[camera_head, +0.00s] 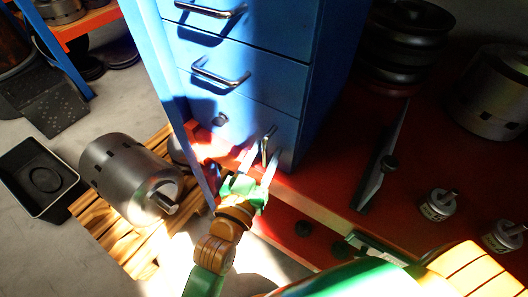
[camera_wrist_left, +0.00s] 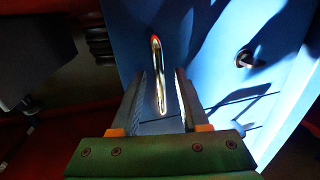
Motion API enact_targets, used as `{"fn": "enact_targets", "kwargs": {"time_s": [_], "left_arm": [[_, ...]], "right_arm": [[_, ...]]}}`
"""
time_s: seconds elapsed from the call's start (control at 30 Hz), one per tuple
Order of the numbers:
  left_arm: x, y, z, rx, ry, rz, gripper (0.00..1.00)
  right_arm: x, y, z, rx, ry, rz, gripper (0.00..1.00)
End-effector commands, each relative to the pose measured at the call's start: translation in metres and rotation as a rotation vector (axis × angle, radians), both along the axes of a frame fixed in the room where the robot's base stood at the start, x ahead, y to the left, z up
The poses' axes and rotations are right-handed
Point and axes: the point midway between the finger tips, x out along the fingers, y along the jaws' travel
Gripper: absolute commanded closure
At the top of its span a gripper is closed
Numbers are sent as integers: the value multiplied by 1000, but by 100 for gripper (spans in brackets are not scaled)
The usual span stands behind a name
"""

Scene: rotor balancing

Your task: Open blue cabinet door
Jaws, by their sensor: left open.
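The blue cabinet (camera_head: 340,40) stands on a red surface, with drawers above and a door (camera_head: 235,104) at the bottom of its front. The door's metal bar handle (camera_head: 268,146) is at the door's right side, and it shows upright in the left wrist view (camera_wrist_left: 157,50). A small round knob (camera_head: 219,120) sits on the front to the left of the handle. My left gripper (camera_head: 262,163) is open, with its fingers on either side of the handle; in the left wrist view the handle lies between the fingers (camera_wrist_left: 162,88). Contact cannot be told. My right gripper is not in view.
A grey metal rotor (camera_head: 125,172) lies on a wooden pallet (camera_head: 98,222) at the left, near a black tray (camera_head: 35,200). Dark discs (camera_head: 405,35) and small metal cylinders (camera_head: 437,205) stand on the red surface at the right. A dark flat bar (camera_head: 383,160) stands beside the cabinet.

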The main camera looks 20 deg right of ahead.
Motion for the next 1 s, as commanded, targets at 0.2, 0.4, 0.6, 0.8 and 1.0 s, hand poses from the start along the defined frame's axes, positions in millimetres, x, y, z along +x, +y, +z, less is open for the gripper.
{"fn": "enact_targets", "kwargs": {"time_s": [0.2,0.4,0.6,0.8,1.0], "left_arm": [[0,0,0,1,1,0,96],[0,0,-1,1,1,0,100],[0,0,-1,1,2,0,100],[0,0,-1,1,2,0,100],[0,0,-1,1,2,0,100]], "right_arm": [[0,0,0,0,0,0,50],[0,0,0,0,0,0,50],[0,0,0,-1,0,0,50],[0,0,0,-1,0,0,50],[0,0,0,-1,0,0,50]]}}
